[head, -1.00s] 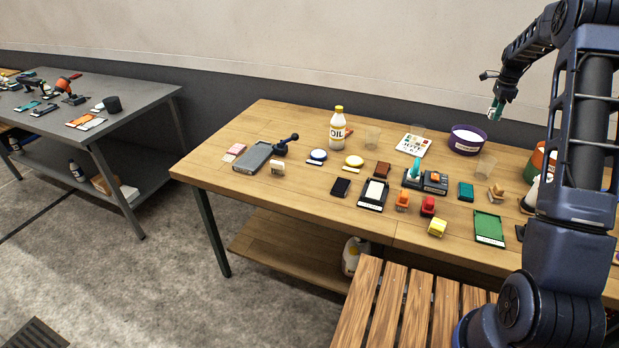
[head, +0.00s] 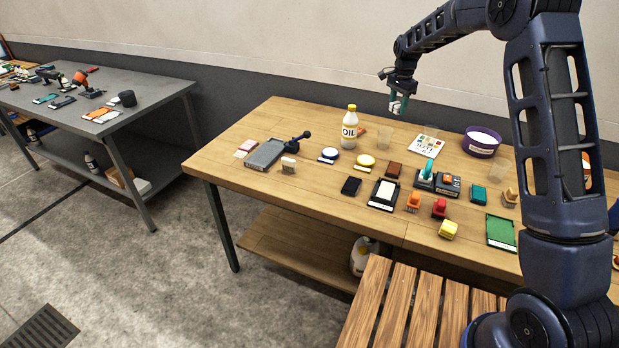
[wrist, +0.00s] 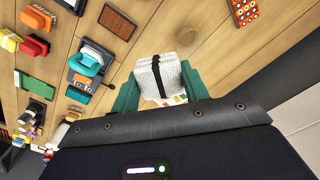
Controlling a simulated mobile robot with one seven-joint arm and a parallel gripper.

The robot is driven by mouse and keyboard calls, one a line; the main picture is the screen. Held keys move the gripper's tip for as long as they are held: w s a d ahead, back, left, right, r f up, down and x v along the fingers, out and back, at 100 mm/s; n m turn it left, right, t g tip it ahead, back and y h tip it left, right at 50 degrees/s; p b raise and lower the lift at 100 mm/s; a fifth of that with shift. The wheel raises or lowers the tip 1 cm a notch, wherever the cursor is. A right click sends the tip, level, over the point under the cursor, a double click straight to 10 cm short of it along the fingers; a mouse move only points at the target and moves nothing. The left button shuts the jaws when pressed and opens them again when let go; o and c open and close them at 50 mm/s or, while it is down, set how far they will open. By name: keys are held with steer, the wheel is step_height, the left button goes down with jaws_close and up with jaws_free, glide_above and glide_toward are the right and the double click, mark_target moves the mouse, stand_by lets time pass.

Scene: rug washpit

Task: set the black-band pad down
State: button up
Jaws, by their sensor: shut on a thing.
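My gripper (head: 398,104) is high above the back of the wooden table, well clear of its top. In the wrist view its teal fingers (wrist: 160,88) are shut on the black-band pad (wrist: 153,78), a white waffle-textured pad with a black band around it. The pad's lower part is hidden behind the gripper body. In the head view the pad shows only as a small pale patch between the fingers.
The wooden table (head: 285,205) holds an oil bottle (head: 349,128), a purple bowl (head: 481,142), a grey tray (head: 264,154), a black-framed pad (head: 384,193) and brushes. Its left front is bare. A slatted bench (head: 402,308) stands in front; a grey table (head: 150,98) stands left.

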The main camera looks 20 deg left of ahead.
steer(key=s+a+n, duration=0.4)
steer(key=s+a, duration=0.9)
steer(key=a, duration=0.1)
steer(key=n, duration=0.4)
glide_above(309, 177)
step_height(309, 177, down, 20)
steer(key=shift+w+r, duration=0.1)
steer(key=shift+f, duration=0.25)
steer(key=o, duration=1)
steer(key=shift+c, duration=0.2)
steer(key=shift+r, duration=0.1)
step_height(309, 177, up, 12)
